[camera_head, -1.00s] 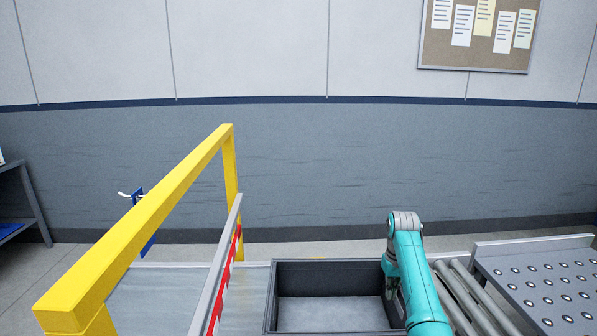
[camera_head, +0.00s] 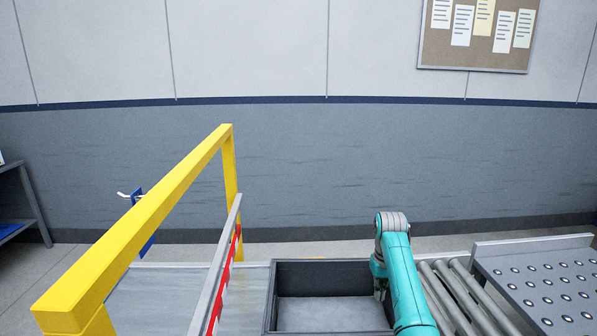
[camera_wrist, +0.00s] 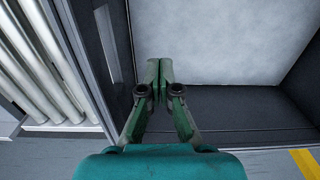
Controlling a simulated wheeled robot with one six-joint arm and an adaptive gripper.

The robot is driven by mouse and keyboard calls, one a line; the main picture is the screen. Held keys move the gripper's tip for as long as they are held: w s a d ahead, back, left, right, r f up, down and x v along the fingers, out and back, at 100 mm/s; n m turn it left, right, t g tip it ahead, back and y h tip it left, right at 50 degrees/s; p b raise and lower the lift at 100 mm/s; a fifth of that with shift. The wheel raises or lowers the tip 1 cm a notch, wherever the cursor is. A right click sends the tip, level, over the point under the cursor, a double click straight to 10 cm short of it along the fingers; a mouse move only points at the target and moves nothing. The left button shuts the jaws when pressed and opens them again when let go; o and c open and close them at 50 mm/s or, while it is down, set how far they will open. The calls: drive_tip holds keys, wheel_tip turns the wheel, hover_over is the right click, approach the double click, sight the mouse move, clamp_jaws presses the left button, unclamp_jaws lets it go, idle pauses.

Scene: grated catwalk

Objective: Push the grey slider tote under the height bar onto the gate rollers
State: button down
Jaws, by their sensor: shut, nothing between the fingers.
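The grey tote (camera_head: 332,265), open-topped with a pale floor, sits on the conveyor line just right of the height bar. The height bar (camera_head: 222,270) is a grey rail with red and white stripes, next to a yellow frame (camera_head: 150,215). My gripper (camera_head: 379,290) is low at the tote's right end, fingers partly hidden by my arm in the head view. In the wrist view my gripper (camera_wrist: 160,68) is shut and empty over the tote's inside, beside the end wall (camera_wrist: 95,50). I cannot tell whether it touches the wall.
Grey rollers (camera_head: 462,295) lie right of the tote, then a ball-transfer table (camera_head: 540,290). A flat grey bed (camera_head: 155,295) lies left of the bar, inside the yellow frame. A blue bracket (camera_head: 148,243) stands behind the frame. A shelf is at far left.

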wheel_tip(320, 180, up, 8)
idle(0.9)
